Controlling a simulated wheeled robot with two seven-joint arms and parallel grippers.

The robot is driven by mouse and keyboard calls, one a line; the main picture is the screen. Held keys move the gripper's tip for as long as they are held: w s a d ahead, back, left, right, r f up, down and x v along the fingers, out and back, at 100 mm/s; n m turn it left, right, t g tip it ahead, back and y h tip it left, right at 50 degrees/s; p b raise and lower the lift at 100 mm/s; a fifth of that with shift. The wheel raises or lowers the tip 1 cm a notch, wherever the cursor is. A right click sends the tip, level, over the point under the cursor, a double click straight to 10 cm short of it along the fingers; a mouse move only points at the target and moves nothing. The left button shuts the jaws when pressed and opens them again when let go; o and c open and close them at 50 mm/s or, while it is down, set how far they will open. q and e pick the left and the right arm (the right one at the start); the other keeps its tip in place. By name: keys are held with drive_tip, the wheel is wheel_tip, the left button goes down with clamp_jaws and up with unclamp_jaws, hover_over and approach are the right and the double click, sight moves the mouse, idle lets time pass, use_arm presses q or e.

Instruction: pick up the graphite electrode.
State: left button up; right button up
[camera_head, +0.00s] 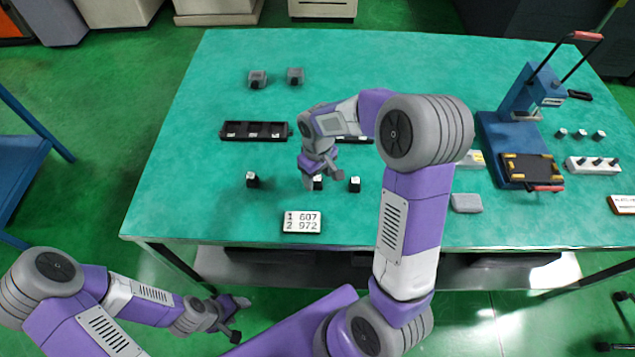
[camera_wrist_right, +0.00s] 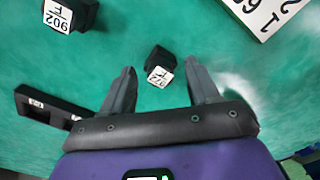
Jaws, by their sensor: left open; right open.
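Three small black blocks with white labels, likely the graphite electrodes, stand in a row on the green table: a left one (camera_head: 252,180), a middle one (camera_head: 317,184) and a right one (camera_head: 355,185). My right gripper (camera_head: 325,179) is open above the middle block and partly hides it. In the right wrist view, the middle block (camera_wrist_right: 159,66) shows between and just beyond the open fingertips (camera_wrist_right: 160,80); its upside-down label seems to read E 972. The right block (camera_wrist_right: 70,14) there reads E 902. My left gripper (camera_head: 240,319) is open and empty, off the table's front edge.
A sign (camera_head: 301,222) reading 1 607, 2 972 lies in front of the blocks. A black tray (camera_head: 255,131) and another, partly hidden tray (camera_wrist_right: 40,106) lie behind. Grey blocks (camera_head: 295,76) stand farther back. A blue press (camera_head: 525,100) stands at right.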

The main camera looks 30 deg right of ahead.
clamp_jaws()
